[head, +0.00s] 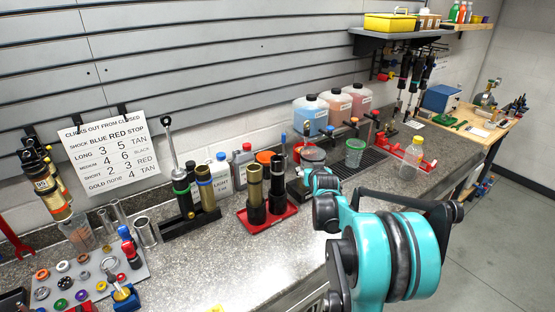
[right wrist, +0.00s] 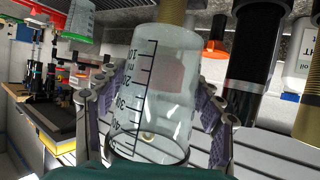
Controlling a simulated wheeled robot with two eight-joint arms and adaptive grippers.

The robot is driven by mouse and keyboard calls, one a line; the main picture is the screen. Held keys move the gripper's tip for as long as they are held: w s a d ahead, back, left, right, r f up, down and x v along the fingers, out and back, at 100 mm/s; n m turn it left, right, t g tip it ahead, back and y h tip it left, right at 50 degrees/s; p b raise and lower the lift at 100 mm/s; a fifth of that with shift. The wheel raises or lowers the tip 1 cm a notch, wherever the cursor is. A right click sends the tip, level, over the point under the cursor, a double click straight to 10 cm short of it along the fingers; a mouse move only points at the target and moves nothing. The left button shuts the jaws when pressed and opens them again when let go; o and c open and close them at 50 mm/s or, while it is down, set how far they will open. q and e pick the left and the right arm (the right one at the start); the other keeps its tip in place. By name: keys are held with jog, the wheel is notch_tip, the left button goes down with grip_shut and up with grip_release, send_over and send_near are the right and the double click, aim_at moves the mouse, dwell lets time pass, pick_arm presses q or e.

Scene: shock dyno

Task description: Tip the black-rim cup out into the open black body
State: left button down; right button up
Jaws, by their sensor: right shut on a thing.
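My right gripper (right wrist: 153,104) is shut on the clear, black-rim cup (right wrist: 170,60), with one finger on each side. The right wrist picture is upside down, with the cup's dark rim low in it. In the head view the cup (head: 313,155) is upright or nearly so, just right of the red tray; my arm hides part of it. I cannot tell its contents. The black body (head: 277,182) stands upright on the red tray beside a gold body (head: 255,190). The black body (right wrist: 250,50) also shows beside the cup in the right wrist view, apart from it. My left gripper is out of view.
A green cup (head: 355,151) stands on the drain grate. Coloured fluid jugs (head: 338,105) line the wall. Bottles (head: 221,174) and a black stand with upright shock parts (head: 190,222) are left of the red tray (head: 268,217). The counter front is clear.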

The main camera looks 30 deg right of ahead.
aim_at(311, 158)
notch_tip(311, 158, up, 5)
jog(key=p, duration=0.3)
jog(key=shift+r+p, duration=0.1)
jog(key=shift+p, duration=0.3)
jog(key=shift+a, duration=0.1)
